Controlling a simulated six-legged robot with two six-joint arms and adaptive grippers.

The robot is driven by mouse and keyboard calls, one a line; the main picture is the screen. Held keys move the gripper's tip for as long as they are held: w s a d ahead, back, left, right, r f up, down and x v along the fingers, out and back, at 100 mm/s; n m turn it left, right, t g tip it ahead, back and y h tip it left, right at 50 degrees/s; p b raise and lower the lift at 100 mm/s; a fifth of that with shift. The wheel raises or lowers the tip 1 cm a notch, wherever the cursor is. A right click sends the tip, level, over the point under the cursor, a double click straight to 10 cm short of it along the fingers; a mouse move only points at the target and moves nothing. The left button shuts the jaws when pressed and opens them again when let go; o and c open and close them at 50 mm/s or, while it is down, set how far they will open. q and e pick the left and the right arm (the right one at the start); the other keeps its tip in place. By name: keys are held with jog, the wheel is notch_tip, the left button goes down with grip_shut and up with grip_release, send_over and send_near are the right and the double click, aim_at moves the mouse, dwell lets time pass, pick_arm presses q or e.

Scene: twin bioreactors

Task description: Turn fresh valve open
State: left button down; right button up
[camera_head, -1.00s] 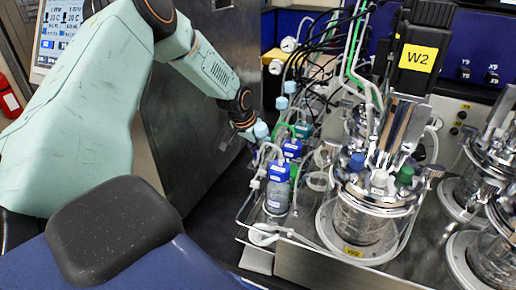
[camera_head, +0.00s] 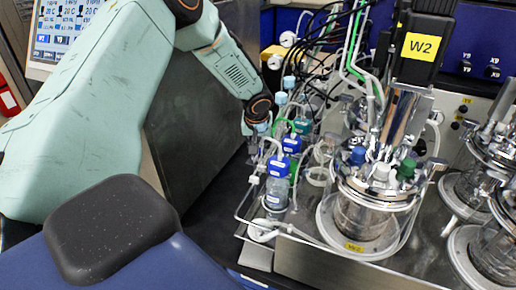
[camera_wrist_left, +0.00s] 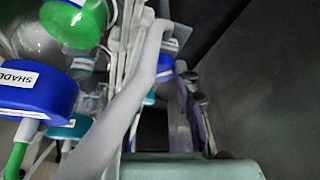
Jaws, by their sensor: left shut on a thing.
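My left gripper (camera_head: 256,138) is at the left edge of the bottle rack in the head view, just behind the front blue-capped bottle (camera_head: 278,185). Its fingers are small and partly hidden there. In the wrist view the grey fingers (camera_wrist_left: 190,108) are close together and shut on a small part beside the tubing. I take this part to be the fresh valve, but its shape and handle angle are too dark and covered to make out. My right gripper is not in view.
Several capped bottles and thin tubes crowd the rack right of the gripper. A blue cap (camera_wrist_left: 38,92) and a pale tube (camera_wrist_left: 135,90) are close in the wrist view. The glass reactor (camera_head: 365,205) stands further right. A dark grey panel (camera_head: 195,120) is behind my arm.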

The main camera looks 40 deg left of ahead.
pick_arm(q)
jog(key=n+b, duration=0.2)
jog(key=n+g+y+b, duration=0.1)
jog(key=n+b, duration=0.1)
jog(key=shift+w+d+f+n, duration=0.1)
jog(key=shift+d+f+n, duration=0.1)
jog(key=shift+n, duration=0.1)
jog(key=shift+n+g+y+b, duration=0.3)
jog(key=shift+n+g+b, duration=0.35)
jog(key=shift+n, duration=0.55)
jog(key=shift+w+r+n+g+b, duration=0.15)
jog(key=shift+n+g+b, duration=0.25)
jog(key=shift+n, duration=0.9)
jog(key=c, duration=1.4)
grip_release()
jog(key=shift+d, duration=0.1)
jog(key=o, duration=0.4)
jog(key=shift+d+r, duration=0.1)
jog(key=shift+r, duration=0.05)
